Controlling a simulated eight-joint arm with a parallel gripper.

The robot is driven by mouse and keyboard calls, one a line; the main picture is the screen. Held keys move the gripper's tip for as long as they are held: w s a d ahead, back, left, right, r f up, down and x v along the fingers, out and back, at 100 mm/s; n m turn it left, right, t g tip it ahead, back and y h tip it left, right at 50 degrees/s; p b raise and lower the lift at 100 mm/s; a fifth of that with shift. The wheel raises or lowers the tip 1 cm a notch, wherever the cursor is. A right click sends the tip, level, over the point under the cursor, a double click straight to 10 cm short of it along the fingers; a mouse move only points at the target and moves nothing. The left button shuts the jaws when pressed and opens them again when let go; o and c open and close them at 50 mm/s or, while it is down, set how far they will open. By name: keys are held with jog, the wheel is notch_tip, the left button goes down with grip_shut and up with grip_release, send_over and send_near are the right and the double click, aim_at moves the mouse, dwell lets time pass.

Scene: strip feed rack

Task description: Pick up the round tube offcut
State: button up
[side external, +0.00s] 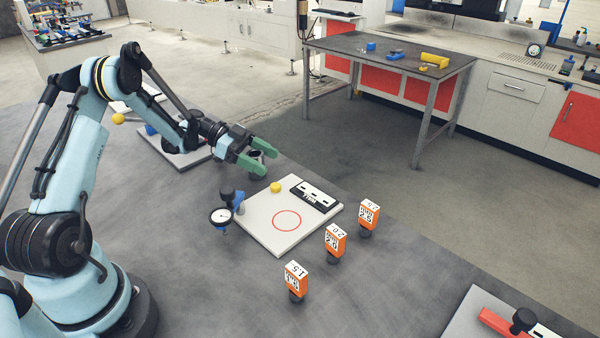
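A short dark grey cylinder with a paler rim, which looks like the round tube offcut (256,158), shows below and between the green fingers of my gripper (270,163). It appears to stand near the back edge of the dark table. My gripper's fingers are spread apart, with a visible gap between their tips. The near finger hides part of the cylinder. I cannot tell whether either finger touches it or how far above the table the fingers are.
A white plate (257,229) with a red circle, a yellow knob and a black-and-white block lies in front. A dial gauge (221,216) with a blue mount stands at its left. Orange tags (335,241) on dark bases stand to the right. Another white board (476,303) lies lower right.

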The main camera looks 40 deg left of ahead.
jog(key=c, duration=1.2)
grip_shut()
jog(key=shift+r, duration=0.1)
